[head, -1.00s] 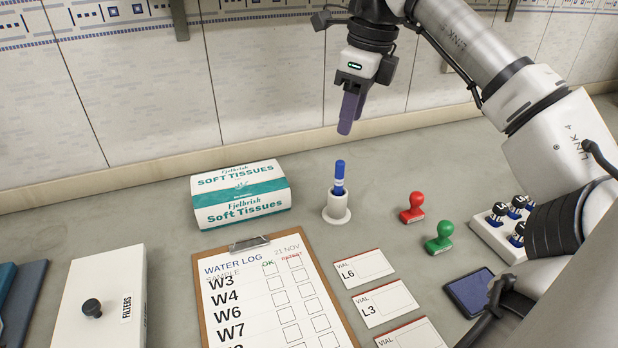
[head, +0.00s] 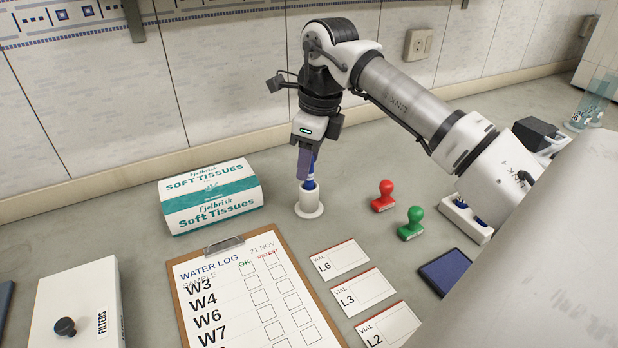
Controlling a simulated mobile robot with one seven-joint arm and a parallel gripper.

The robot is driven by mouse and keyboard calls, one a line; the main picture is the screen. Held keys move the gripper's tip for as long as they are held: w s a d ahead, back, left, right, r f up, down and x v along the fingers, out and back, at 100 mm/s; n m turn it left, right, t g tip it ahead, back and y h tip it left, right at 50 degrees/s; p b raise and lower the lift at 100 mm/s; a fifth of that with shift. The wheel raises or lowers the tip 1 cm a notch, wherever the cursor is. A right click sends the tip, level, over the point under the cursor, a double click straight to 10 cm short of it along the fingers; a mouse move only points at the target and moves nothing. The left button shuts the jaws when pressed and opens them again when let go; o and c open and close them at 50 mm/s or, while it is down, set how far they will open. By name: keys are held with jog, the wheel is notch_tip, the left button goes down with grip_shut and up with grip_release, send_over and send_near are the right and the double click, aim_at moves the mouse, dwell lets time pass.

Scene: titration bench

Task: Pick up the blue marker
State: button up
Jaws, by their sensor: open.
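The blue marker (head: 310,183) stands upright in a white round holder (head: 309,204) on the bench, behind the clipboard. Only its lower part shows, between my gripper and the holder's rim. My gripper (head: 307,168) points down over the marker, with its purple fingers at the marker's upper part. One finger is in front of the marker and hides much of it. The jaws are open, and I cannot tell whether a finger touches the marker.
A tissue box (head: 210,197) stands left of the holder. A red stamp (head: 383,196) and a green stamp (head: 411,223) stand to the right. The clipboard (head: 178,300) and vial cards (head: 339,258) lie in front. The tiled wall is behind.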

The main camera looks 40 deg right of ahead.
aim_at(305, 185)
jog(key=shift+w+f, duration=0.15)
jog(key=shift+f, duration=1.35)
grip_shut()
jog(key=shift+r, duration=0.1)
